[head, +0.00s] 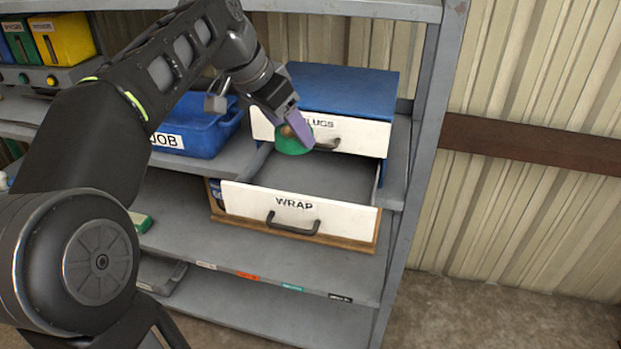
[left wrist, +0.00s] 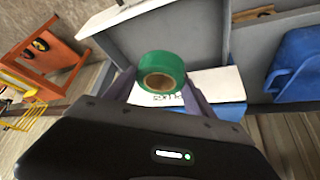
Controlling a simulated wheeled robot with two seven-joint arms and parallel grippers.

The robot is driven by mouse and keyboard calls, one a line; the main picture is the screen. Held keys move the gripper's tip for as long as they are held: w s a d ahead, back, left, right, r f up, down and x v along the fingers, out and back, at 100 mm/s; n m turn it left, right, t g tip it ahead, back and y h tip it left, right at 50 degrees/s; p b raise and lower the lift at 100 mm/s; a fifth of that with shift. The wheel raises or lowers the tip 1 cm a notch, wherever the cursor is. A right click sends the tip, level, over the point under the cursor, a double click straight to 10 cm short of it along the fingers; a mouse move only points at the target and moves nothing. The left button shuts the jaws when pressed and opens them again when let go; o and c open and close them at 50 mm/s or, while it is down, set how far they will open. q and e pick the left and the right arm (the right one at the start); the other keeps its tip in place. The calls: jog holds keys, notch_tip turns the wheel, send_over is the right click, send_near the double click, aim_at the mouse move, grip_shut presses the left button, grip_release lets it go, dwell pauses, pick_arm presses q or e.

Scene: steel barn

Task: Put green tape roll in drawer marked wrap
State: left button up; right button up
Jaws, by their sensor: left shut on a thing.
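My left gripper (head: 297,123) is shut on the green tape roll (head: 290,143) and holds it above the open lower drawer. The roll also shows between the fingers in the left wrist view (left wrist: 161,73), with its tan core facing the camera. The drawer marked WRAP (head: 297,207) is pulled out, and the part of its grey floor in sight is bare. The upper drawer (head: 360,136), whose label is partly hidden by the gripper, is shut behind the roll. My right gripper is in neither view.
A blue tray marked JOB (head: 197,140) stands on the shelf left of the drawer unit. A grey shelf post (head: 420,170) rises close on the right. Yellow and green bins (head: 67,40) stand at the upper left. A lower shelf (head: 200,250) runs beneath the drawers.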

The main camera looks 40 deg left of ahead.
pick_arm(q)
notch_tip(320, 180, down, 12)
jog(key=shift+f, duration=0.1)
jog(key=shift+w, duration=0.3)
jog(key=shift+d, duration=0.1)
jog(key=shift+w+d+r, duration=0.1)
jog(key=shift+w+r, duration=0.1)
jog(key=shift+w, duration=0.2)
jog(key=shift+w+d+f+p, duration=0.1)
jog(key=shift+w+f+p, duration=0.25)
jog(key=shift+w, duration=0.3)
jog(key=shift+w+d+f+p, duration=0.1)
jog(key=shift+w+p, duration=0.3)
jog(key=shift+w, duration=0.2)
jog(key=shift+f, duration=0.2)
jog(key=shift+d, duration=0.1)
